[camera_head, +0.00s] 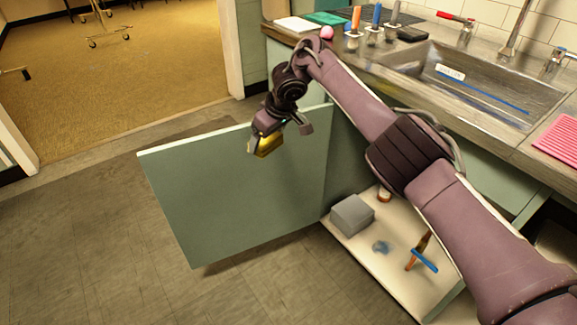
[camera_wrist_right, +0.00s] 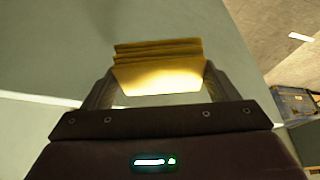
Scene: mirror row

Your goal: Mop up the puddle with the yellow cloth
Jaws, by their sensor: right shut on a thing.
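My right gripper (camera_head: 266,138) is shut on the folded yellow cloth (camera_head: 268,146). It is near the top edge of the open green cabinet door (camera_head: 225,190), in the middle of the head view. In the right wrist view the cloth (camera_wrist_right: 158,72) sits in layers between the fingers, with pale green surface behind it. A small bluish wet-looking patch, likely the puddle (camera_head: 381,247), lies on the pale cabinet floor (camera_head: 385,275), below and to the right of the gripper and well apart from it. My left gripper is not in view.
On the cabinet floor, a grey box (camera_head: 352,214) stands behind the patch and a blue-and-orange tool (camera_head: 423,258) lies to its right. My right arm hides part of the cabinet. The sink (camera_head: 480,92) and counter are above. The tiled floor (camera_head: 90,240) left of the door is clear.

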